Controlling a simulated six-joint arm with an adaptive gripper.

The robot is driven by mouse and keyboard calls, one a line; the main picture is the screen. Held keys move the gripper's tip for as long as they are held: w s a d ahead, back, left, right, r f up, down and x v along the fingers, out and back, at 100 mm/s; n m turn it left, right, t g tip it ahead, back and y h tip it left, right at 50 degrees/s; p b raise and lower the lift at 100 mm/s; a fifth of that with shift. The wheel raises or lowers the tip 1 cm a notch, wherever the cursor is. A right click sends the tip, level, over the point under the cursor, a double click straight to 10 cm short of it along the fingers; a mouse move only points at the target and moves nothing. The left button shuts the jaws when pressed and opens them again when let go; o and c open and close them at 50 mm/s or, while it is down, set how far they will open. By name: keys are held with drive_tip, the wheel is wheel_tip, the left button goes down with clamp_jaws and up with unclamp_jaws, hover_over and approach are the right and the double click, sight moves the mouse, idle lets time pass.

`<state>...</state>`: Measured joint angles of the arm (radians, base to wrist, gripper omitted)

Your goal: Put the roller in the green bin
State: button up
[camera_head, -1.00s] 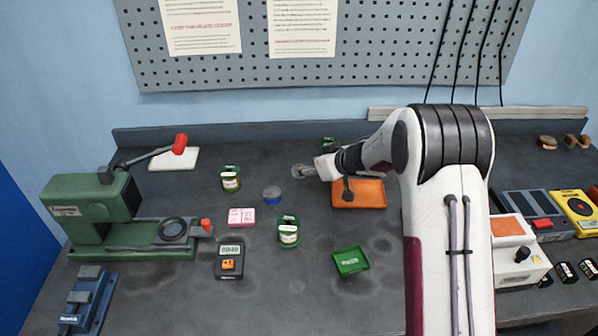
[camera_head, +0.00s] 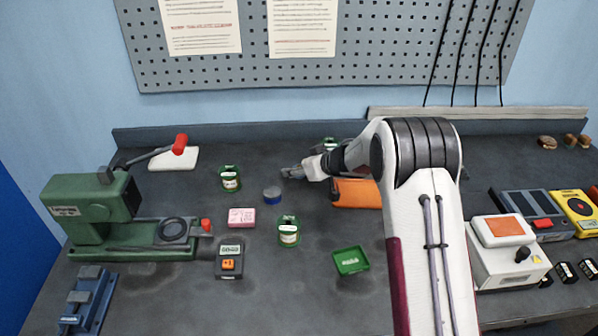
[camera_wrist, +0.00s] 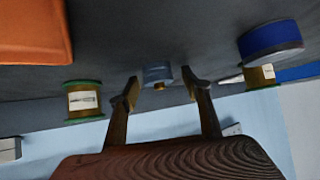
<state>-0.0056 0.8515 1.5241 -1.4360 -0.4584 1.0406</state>
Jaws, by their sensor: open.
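A small grey-blue cylinder with a brass-coloured end (camera_wrist: 158,73), which looks like the roller, lies on the bench between and just beyond my fingertips in the wrist view. In the head view my gripper (camera_head: 290,173) hides it or blends with it. My gripper, also in the wrist view (camera_wrist: 160,88), is open and low over the back middle of the bench. I cannot tell whether a finger touches the cylinder. The green bin (camera_head: 351,261) is a small shallow tray at the front middle, right of and nearer than my gripper.
An orange tray (camera_head: 357,193) is right of my gripper, partly behind my arm. A blue-and-grey round container (camera_head: 272,195) stands left of it. Green-rimmed spools stand at left (camera_head: 230,178), front (camera_head: 288,232) and behind my arm (camera_head: 330,143). Bench around the green bin is clear.

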drive_tip(key=c, duration=1.4)
drive_tip(key=shift+o, duration=0.2)
drive_tip(key=shift+r, duration=0.15)
drive_tip(key=shift+r, duration=4.9)
